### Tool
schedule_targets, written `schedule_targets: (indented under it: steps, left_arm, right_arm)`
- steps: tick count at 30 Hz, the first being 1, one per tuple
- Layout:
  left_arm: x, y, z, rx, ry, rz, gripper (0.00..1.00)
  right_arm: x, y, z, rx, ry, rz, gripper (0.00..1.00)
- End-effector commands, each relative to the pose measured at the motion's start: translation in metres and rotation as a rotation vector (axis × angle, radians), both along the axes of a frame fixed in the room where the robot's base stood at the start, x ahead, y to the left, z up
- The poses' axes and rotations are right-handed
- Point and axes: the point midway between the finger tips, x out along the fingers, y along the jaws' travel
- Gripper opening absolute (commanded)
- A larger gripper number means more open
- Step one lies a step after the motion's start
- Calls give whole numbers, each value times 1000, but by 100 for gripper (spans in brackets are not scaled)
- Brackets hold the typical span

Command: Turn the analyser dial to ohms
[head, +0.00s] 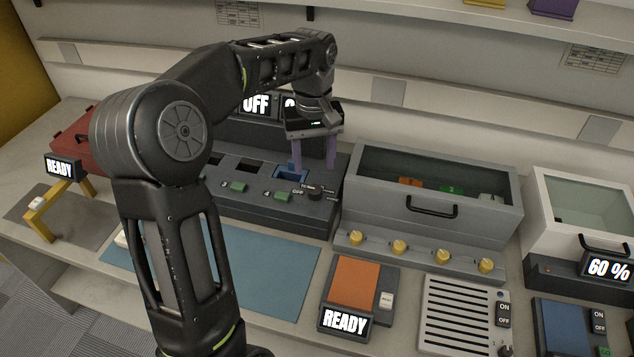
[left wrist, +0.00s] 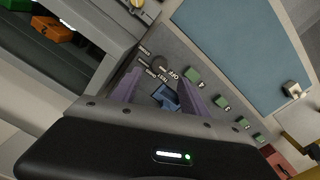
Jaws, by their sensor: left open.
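The analyser (head: 270,205) is a dark grey bench unit with a row of slots, green buttons and a display that reads OFF, partly hidden by my arm. Its small dark dial (head: 315,194) is at the front right corner, with white labels including OFF. The dial also shows in the left wrist view (left wrist: 160,66), just beyond the fingertips; its exact pointing is too small to tell. My left gripper (head: 315,164) is open, its purple fingers pointing down above the analyser's right end, behind the dial. A blue piece (head: 291,173) sits in the rightmost slot, showing between the fingers in the left wrist view (left wrist: 166,97).
A grey glass-topped case (head: 432,208) with yellow knobs stands close to the analyser's right. A blue mat (head: 265,270) lies in front, mostly clear. An orange-topped READY device (head: 355,283) and a slotted panel (head: 455,315) lie front right. A red box (head: 75,140) is at left.

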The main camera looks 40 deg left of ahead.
Motion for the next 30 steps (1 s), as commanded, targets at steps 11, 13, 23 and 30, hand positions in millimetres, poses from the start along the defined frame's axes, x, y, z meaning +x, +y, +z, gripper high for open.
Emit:
schedule_targets:
  steps: [11, 13, 23, 30]
  left_arm:
    - [0, 0, -38, -2, 4, 0, 52]
    - [-1, -1, -50, -2, 5, -1, 52]
    - [1, -1, -78, -1, 1, -1, 52]
    - [1, -1, -78, 0, 0, -1, 50]
  right_arm:
    - [0, 0, 4, -1, 1, -1, 36]
    - [0, 0, 5, -2, 1, -1, 36]
    - [0, -1, 7, -3, 2, -2, 36]
    - [-1, -1, 7, -3, 2, -2, 36]
